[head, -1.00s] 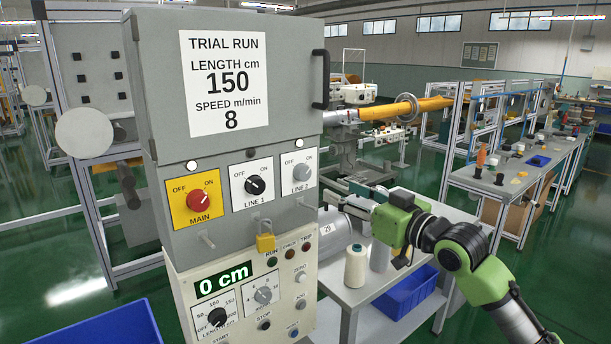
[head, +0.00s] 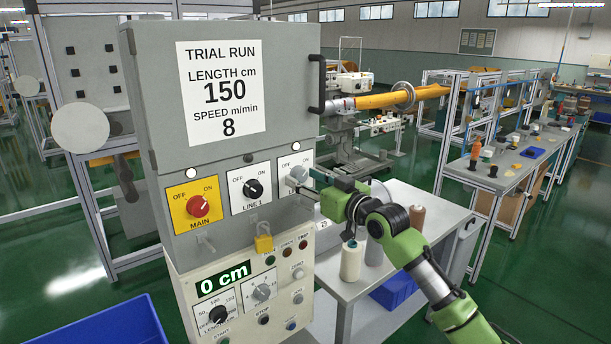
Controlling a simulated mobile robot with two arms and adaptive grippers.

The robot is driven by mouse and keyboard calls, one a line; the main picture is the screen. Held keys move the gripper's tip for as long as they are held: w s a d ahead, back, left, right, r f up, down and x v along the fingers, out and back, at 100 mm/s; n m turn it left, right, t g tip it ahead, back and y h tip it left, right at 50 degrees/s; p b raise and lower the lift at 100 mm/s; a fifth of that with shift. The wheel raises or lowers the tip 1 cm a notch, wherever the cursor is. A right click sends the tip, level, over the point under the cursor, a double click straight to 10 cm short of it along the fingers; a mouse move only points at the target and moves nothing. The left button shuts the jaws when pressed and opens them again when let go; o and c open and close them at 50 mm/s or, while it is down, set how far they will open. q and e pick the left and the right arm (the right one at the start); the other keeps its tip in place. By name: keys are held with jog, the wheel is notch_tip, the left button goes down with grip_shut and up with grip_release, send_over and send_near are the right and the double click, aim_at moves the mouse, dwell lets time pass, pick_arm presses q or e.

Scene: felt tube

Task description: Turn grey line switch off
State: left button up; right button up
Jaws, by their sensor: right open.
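The grey line switch (head: 298,173) is the LINE 2 knob on the right white plate of the control cabinet (head: 222,100). The lamp above it (head: 295,146) is lit white. My right gripper (head: 306,181) is open, with its fingertips at the knob from the right. They cover much of the plate, so the pointer and any contact are unclear. The black LINE 1 knob (head: 253,188) is to the left, under a dark lamp. The red MAIN knob (head: 198,206) points toward ON, under a lit lamp. My left gripper is not in view.
A yellow padlock (head: 264,243) hangs below the switch row. Below it is a panel with a 0 cm display (head: 223,279), dials and buttons. A white cone (head: 351,261) stands on the side table beneath my right arm. A black handle (head: 317,84) sticks out above the switches.

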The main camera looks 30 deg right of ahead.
jog(key=c, duration=1.1)
jog(key=shift+n, duration=0.4)
jog(key=shift+n+b, duration=0.45)
jog(key=shift+n, duration=0.55)
jog(key=n, duration=0.2)
jog(key=shift+n, duration=0.3)
jog(key=n+p, duration=0.1)
jog(key=n, duration=0.5)
jog(key=shift+r, duration=0.15)
jog(key=n+p, duration=0.1)
jog(key=n, duration=0.5)
jog(key=shift+p, duration=0.4)
jog(key=shift+n, duration=0.4)
